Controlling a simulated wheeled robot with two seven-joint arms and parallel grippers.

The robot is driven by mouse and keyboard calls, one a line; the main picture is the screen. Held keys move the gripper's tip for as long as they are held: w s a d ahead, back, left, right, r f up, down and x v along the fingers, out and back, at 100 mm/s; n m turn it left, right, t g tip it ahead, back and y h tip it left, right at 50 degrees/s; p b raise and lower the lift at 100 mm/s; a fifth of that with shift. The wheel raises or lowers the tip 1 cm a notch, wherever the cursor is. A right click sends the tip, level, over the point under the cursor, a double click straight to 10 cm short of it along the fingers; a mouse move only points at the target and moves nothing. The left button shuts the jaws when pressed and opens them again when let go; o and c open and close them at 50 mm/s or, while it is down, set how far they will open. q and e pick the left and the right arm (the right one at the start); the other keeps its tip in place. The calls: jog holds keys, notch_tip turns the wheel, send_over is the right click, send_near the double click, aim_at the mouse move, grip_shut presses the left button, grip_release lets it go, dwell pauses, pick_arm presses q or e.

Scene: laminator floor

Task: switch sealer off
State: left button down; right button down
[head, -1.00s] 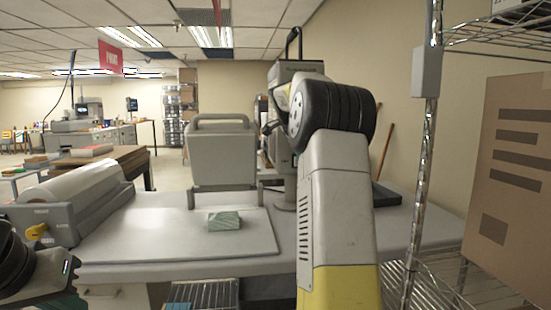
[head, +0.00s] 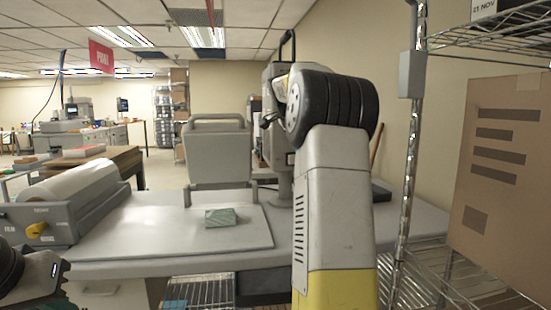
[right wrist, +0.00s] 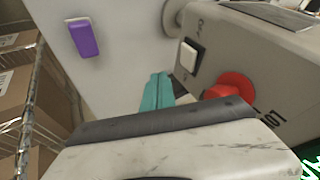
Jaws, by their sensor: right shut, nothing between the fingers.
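In the right wrist view a grey machine panel (right wrist: 245,65) carries a white rocker switch (right wrist: 189,57) and a round red button (right wrist: 233,86). My right gripper (right wrist: 158,88) shows teal fingers, shut and empty, pointing just left of and below the white switch; contact cannot be told. In the head view a tall grey machine (head: 284,172) stands on the table, partly hidden behind my right arm; its switch is not visible there. My left gripper (head: 62,304) is cut off at the lower left, and its opening cannot be told.
A laminator (head: 45,222) with a film roll and yellow knob stands at left. A green-patterned stack (head: 221,217) lies on the grey table (head: 160,268). A wire shelf post (head: 408,150) and cardboard box (head: 500,170) stand close at right. A purple block (right wrist: 82,38) is on the wall.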

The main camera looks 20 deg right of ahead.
jog(key=v, duration=0.7)
jog(key=shift+s+r, duration=0.2)
jog(key=shift+s, duration=0.1)
